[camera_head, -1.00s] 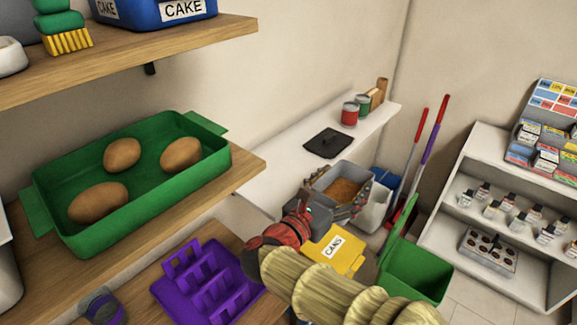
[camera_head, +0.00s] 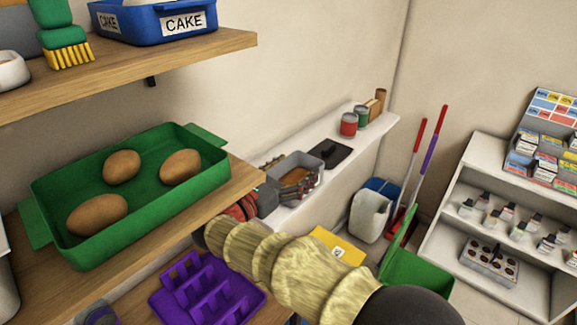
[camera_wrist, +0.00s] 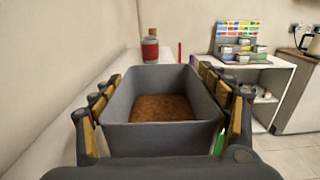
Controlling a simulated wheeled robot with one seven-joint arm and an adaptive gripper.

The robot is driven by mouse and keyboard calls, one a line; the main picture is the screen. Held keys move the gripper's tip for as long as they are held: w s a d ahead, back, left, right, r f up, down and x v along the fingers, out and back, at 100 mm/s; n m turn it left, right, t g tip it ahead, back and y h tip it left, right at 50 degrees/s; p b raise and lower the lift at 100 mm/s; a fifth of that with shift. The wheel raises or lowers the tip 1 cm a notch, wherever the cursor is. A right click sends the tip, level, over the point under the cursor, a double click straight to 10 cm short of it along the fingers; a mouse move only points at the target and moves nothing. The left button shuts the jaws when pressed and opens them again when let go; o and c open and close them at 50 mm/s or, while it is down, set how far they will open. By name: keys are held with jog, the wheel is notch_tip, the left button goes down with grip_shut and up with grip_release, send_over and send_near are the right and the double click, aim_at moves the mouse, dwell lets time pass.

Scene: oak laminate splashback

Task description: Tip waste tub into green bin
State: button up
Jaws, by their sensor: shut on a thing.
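My gripper (camera_head: 292,172) is shut on the grey waste tub (camera_wrist: 160,138), with its fingers along both sides. The tub is upright and holds brown waste (camera_wrist: 163,107). In the head view the tub (camera_head: 308,160) shows over the white ledge, beside the black lid; I cannot tell whether it touches the ledge. My arm hides the bin's lower left part. A small green edge (camera_wrist: 218,143) shows below the tub's right side in the wrist view.
A black lid (camera_head: 330,153) lies on the white ledge (camera_head: 367,140), with cans (camera_head: 348,125) farther along. The wooden shelf with a green tray (camera_head: 150,223) is close on the left.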

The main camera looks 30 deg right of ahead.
aim_at(271, 180)
jog(key=shift+w+a, duration=0.25)
jog(key=shift+w, duration=0.3)
jog(key=shift+w+a, duration=0.2)
jog(key=shift+w, duration=0.35)
jog(key=shift+f, duration=0.25)
jog(key=o, duration=1.5)
jog(key=shift+f, duration=0.1)
jog(key=shift+c, duration=0.2)
jog(key=shift+s+r+p, duration=0.1)
jog(key=shift+r+p, duration=0.1)
jog(key=shift+p, duration=0.65)
jog(key=b+v, duration=0.2)
jog(key=v, duration=0.5)
jog(key=shift+a+f, duration=0.15)
jog(key=shift+s+a, duration=0.1)
jog(key=shift+a, duration=0.1)
